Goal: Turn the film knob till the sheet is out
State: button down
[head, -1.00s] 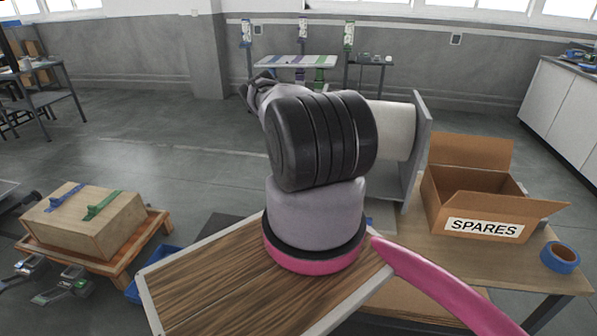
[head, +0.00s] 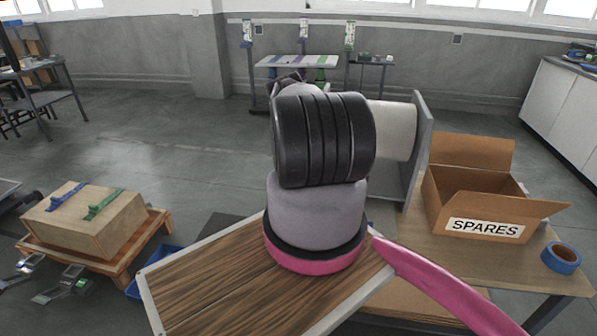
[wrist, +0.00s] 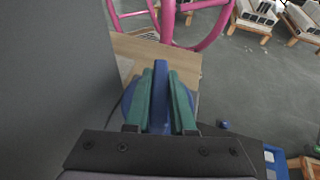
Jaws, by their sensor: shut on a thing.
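The film knob (wrist: 160,106) is blue, a round disc with a raised bar, in the wrist view. My gripper (wrist: 160,73) has its green fingers on both sides of the bar and is shut on it. The bar points nearly straight up in that view. In the head view a white film roll (head: 393,130) sticks out from a grey upright panel (head: 422,140), partly behind my arm. The knob and my gripper are hidden behind my arm there. I cannot make out a separate sheet in either view.
An open cardboard box marked SPARES (head: 484,227) and a blue tape roll (head: 562,257) are on the wooden bench (head: 520,278) at the right. The grey panel (wrist: 50,90) fills the left of the wrist view, close beside my gripper. A wooden crate (head: 85,222) stands at left.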

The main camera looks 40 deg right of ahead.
jog(key=shift+s+f, duration=0.1)
jog(key=shift+f, duration=0.05)
jog(key=c, duration=0.8)
grip_release()
jog(key=shift+o, duration=0.2)
jog(key=shift+r, duration=0.35)
notch_tip(320, 180, up, 9)
jog(key=shift+r, duration=0.2)
